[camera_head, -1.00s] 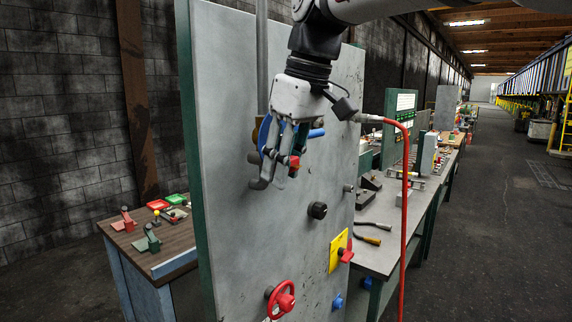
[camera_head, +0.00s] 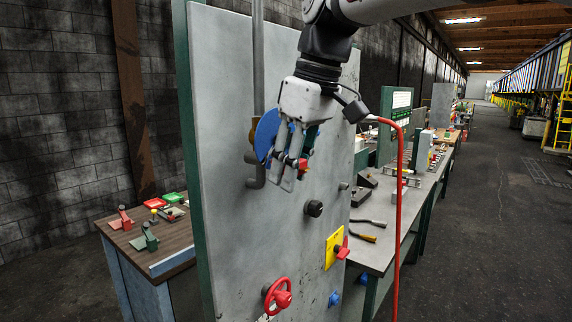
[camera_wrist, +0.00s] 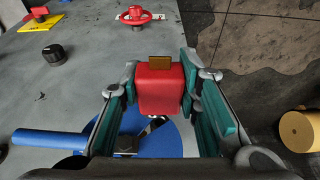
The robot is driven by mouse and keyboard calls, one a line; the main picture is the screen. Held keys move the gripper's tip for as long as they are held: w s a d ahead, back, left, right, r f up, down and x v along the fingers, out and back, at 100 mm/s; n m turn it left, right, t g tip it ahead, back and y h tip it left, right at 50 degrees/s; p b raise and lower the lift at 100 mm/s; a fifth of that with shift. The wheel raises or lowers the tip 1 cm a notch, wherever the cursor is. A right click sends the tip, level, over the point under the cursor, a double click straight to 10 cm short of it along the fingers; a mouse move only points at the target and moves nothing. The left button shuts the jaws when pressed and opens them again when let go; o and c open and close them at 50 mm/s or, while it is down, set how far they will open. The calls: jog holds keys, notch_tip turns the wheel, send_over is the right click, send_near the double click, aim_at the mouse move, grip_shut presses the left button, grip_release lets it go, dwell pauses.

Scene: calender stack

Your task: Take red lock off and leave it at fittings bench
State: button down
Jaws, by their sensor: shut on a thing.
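My gripper (camera_head: 294,176) is shut on the red lock (camera_head: 303,165), in front of the upright grey panel (camera_head: 235,225). In the wrist view the red lock (camera_wrist: 160,90) sits between the green finger pads, with a small brown piece at its far end. A blue disc (camera_head: 266,134) is behind my fingers; it also shows below the lock in the wrist view (camera_wrist: 172,138), with a blue handle (camera_wrist: 45,140). The lock appears apart from the panel, though its shackle is not clearly visible. I cannot tell which bench is the fittings bench.
The panel carries a black knob (camera_head: 314,208), a yellow plate with a red switch (camera_head: 334,249) and a red handwheel (camera_head: 277,297). A wooden-topped bench (camera_head: 120,240) stands left. A grey bench (camera_head: 385,222) with tools runs back right. The right aisle has free floor.

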jog(key=shift+s+d+p, duration=0.35)
jog(key=shift+s+d, duration=0.3)
jog(key=shift+d, duration=0.2)
